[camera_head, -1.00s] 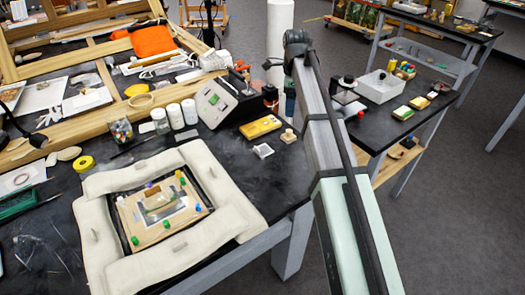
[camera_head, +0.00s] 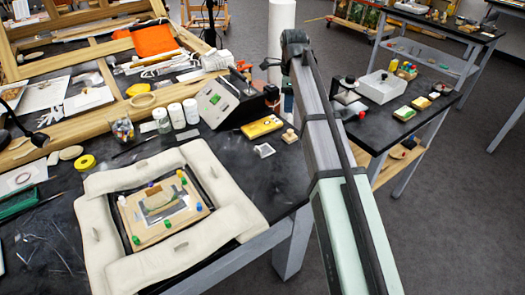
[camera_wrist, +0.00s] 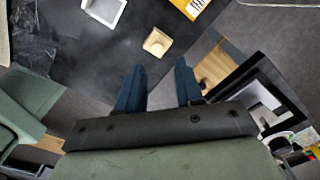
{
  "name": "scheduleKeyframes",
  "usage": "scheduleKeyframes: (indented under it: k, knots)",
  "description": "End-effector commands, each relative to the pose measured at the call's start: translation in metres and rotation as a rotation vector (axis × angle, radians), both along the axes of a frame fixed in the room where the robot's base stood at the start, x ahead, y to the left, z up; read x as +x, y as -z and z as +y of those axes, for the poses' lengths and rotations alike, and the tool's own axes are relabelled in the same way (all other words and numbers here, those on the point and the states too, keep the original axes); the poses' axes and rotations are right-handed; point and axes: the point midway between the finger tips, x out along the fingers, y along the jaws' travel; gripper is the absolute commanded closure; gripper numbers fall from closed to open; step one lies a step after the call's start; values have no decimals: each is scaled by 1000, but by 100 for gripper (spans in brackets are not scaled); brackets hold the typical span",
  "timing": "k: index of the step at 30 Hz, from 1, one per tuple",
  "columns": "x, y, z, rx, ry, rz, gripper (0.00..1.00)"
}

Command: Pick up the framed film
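The framed film (camera_head: 264,150), a small flat piece with a white rim and a grey middle, lies on the black bench near its right edge. It also shows at the top of the wrist view (camera_wrist: 105,10), partly cut off by the picture's edge. My gripper (camera_wrist: 158,76) has two dark blue fingers set well apart with nothing between them. It is above the bench's edge, apart from the film, which lies farther up and left in the wrist view. In the head view my arm hides most of the gripper.
A small wooden block (camera_head: 290,135) lies beside the film and also shows in the wrist view (camera_wrist: 157,42). A yellow box (camera_head: 262,127) lies behind the film. A padded cushion ring (camera_head: 100,235) surrounds a framed piece at left. A second bench (camera_head: 440,100) stands right.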

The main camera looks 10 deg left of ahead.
Motion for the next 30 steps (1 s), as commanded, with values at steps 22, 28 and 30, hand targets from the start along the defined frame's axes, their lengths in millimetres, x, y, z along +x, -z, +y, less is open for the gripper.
scheduleKeyframes:
  k: [22,28,30]
  knots:
    - [-76,-20,92,7,-416,-28,64]
    - [-85,-20,90,3,-665,-27,64]
    - [-88,-19,88,1,-778,-25,64]
